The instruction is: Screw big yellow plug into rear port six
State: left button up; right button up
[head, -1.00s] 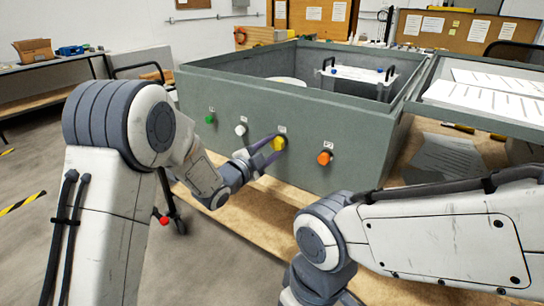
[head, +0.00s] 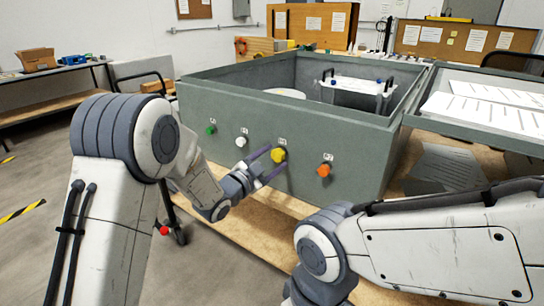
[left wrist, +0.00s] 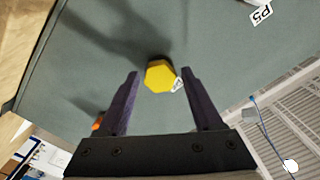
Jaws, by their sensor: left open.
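The big yellow plug (head: 278,155) sits in a port on the grey-green box's (head: 330,165) near wall, between the white and orange plugs. In the left wrist view the yellow plug (left wrist: 160,76) shows its faceted head, with a partly covered label beside it. My left gripper (head: 277,157) is open, its two dark purple fingers pointing at the plug. In the left wrist view the plug shows between and just beyond the fingertips, with a gap on each side. How deep the plug sits is hidden. My right arm shows at the lower right, but its gripper is out of view.
A green plug (head: 210,129), a white plug (head: 241,142) and an orange plug (head: 324,170) sit in the same wall. The tilted lid (head: 480,120) with papers is at the right. The wooden bench top (head: 250,225) below the box is clear.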

pick_arm(q)
jog(key=n+p, duration=0.1)
jog(key=n, duration=0.4)
jog(key=shift+r+p, duration=0.1)
jog(key=shift+p, duration=0.25)
jog(key=n+p, duration=0.1)
jog(key=n, duration=0.3)
jog(key=shift+d+n+p, duration=0.1)
jog(key=shift+n+p, duration=0.2)
jog(key=shift+p, duration=0.05)
jog(key=n+p, duration=0.2)
jog(key=n, duration=0.4)
jog(key=shift+s, duration=0.1)
jog(key=n+p, duration=0.1)
jog(key=n, duration=0.2)
jog(key=shift+n, duration=0.5)
